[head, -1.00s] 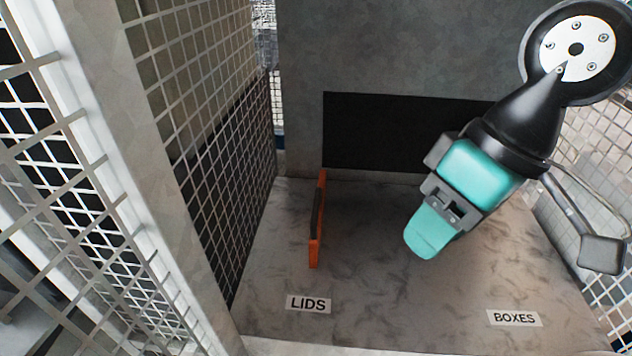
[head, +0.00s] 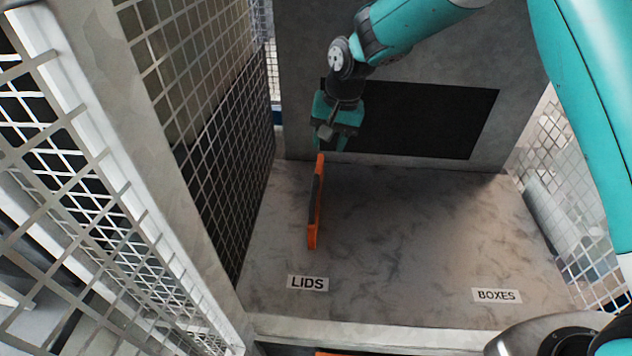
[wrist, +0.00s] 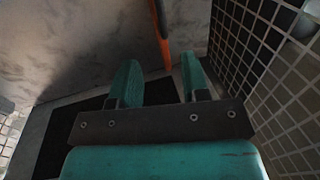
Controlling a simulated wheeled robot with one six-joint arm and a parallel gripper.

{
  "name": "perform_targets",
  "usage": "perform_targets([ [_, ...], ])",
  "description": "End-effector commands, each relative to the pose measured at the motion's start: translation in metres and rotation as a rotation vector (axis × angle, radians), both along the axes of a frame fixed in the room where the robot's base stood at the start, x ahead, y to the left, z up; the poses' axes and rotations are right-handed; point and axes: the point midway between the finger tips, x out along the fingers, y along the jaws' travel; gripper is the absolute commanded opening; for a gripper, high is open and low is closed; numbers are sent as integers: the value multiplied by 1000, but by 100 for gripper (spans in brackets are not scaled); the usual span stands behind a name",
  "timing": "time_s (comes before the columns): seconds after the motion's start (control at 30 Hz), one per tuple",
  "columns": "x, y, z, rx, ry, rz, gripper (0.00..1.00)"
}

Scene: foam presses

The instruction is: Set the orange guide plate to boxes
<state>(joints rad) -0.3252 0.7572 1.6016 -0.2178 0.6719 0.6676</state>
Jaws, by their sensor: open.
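The orange guide plate (head: 316,205) stands on edge on the grey table, on the left side above the LIDS label (head: 307,283). A dark strip runs along it. My gripper (head: 330,142) is open at the far end of the plate, near its back tip. In the wrist view the plate (wrist: 160,30) runs down from the top edge, toward the gap between my two teal fingers (wrist: 160,82), nearer the right one. I cannot tell whether a finger touches it. The BOXES label (head: 497,296) is at the front right.
A wire mesh fence (head: 215,130) closes the left side near the plate. A grey wall with a dark opening (head: 430,120) stands at the back. More mesh (head: 570,190) stands on the right. The middle and right of the table (head: 420,230) are clear.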

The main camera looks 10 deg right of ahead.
Motion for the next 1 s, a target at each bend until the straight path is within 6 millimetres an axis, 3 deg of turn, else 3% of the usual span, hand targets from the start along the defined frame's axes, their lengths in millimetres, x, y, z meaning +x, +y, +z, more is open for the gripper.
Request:
perform_targets([
  [0.53, 3, 22, -115, -1, 4, 3, 42],
  [0.73, 5, 26, -136, -1, 2, 2, 42],
  [1.0, 5, 27, -140, 0, 0, 2, 42],
])
